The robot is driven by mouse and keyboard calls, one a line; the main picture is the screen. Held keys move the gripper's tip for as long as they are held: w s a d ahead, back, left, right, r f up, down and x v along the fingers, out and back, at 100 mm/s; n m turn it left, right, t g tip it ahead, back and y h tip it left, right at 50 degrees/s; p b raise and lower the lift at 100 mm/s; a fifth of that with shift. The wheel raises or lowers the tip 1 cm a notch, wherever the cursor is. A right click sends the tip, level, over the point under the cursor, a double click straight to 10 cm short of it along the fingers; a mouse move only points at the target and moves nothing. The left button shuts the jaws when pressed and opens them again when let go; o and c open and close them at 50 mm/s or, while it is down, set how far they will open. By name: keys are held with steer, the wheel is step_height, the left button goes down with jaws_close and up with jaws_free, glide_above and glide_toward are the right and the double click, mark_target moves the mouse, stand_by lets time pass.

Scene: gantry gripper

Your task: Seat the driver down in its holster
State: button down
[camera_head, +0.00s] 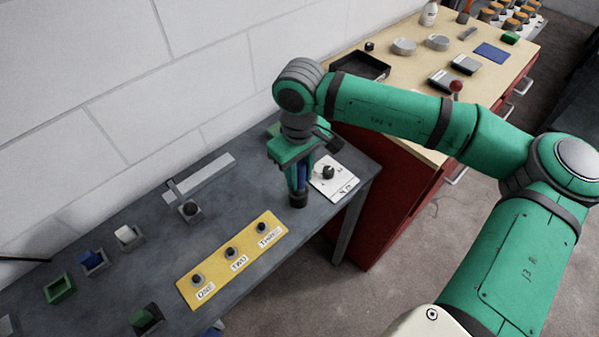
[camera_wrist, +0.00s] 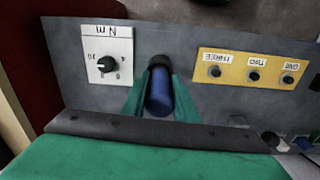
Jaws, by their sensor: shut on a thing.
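The driver, a blue cylinder (camera_head: 302,174), is held between the green fingers of my gripper (camera_head: 298,184) above the grey workbench. In the wrist view the driver (camera_wrist: 159,94) sits between both fingertips (camera_wrist: 160,88), pointing away from the camera. A dark round cup (camera_head: 298,200), which looks like the holster, is at the driver's lower end. It also shows in the wrist view as a dark ring (camera_wrist: 160,61) at the far end of the driver. The driver looks roughly upright in line with it. I cannot tell how deep it sits in the cup.
A white dial plate (camera_head: 333,176) lies just right of my gripper. A yellow panel (camera_head: 233,257) with three knobs lies to the left and nearer. A grey bar (camera_head: 200,178) and small coloured blocks in sockets are farther left. A red cabinet (camera_head: 365,215) stands right.

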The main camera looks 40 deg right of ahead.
mark_target(300, 164)
steer(key=shift+w+f, duration=0.1)
steer(key=shift+f, duration=0.4)
steer(key=shift+d+r, duration=0.1)
steer(key=shift+r, duration=0.05)
steer(key=shift+r, duration=0.15)
steer(key=shift+r, duration=1.55)
steer(key=shift+f, duration=2.5)
stand_by(0.8)
steer(key=c, duration=1.3)
jaws_free()
steer(key=shift+c, duration=0.2)
step_height(300, 164, up, 11)
steer(key=shift+f, duration=0.1)
